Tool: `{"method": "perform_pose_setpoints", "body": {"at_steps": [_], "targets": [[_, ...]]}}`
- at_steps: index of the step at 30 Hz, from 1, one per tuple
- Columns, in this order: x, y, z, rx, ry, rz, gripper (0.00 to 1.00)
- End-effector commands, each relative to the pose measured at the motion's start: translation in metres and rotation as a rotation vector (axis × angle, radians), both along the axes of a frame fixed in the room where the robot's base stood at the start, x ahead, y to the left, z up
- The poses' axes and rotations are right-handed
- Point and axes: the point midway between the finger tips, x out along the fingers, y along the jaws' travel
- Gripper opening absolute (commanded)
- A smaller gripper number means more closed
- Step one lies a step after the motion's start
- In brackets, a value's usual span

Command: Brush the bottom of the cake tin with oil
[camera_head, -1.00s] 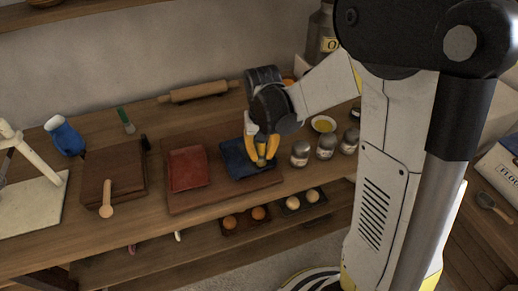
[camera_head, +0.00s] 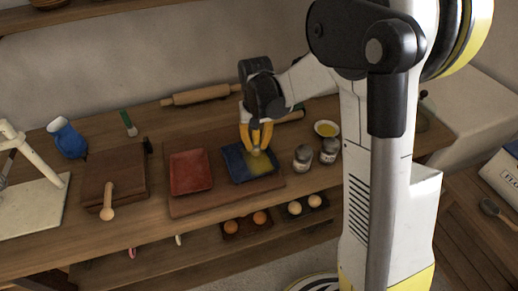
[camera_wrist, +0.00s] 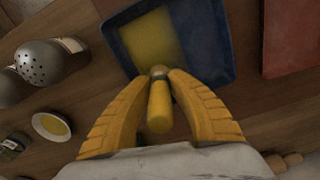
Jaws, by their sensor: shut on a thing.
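The blue cake tin (camera_head: 236,166) lies on a wooden board, and it also shows in the wrist view (camera_wrist: 205,35). A yellow oily patch (camera_wrist: 150,42) covers part of its bottom; a strip beside it is bare blue. My gripper (camera_head: 257,148) is over the tin, shut on a brush with a yellow handle (camera_wrist: 160,106) and metal collar. The brush points down at the tin's bottom near one edge; its bristles are hidden, so contact cannot be told. A white bowl of yellow oil (camera_head: 327,129) stands right of the tin, also in the wrist view (camera_wrist: 51,127).
A red tin (camera_head: 190,172) lies left of the blue one on the same board. Two metal shakers (camera_head: 303,158) stand close on the right. A rolling pin (camera_head: 201,94) lies behind. A blue jug (camera_head: 67,138) and a wooden block (camera_head: 113,177) are at left. Eggs sit on the shelf below.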

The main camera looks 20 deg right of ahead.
Motion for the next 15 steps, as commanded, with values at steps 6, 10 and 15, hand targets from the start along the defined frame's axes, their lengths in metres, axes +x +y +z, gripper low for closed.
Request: {"method": "perform_pose_setpoints", "body": {"at_steps": [6, 10, 15], "targets": [[0.012, 0.001, 0.001, 0.0, 0.0, 0.0, 0.0], [0.011, 0.007, 0.001, 0.0, 0.001, 0.002, 0.0], [0.01, 0.023, 0.0, 0.0, 0.001, 0.002, 0.0]]}}
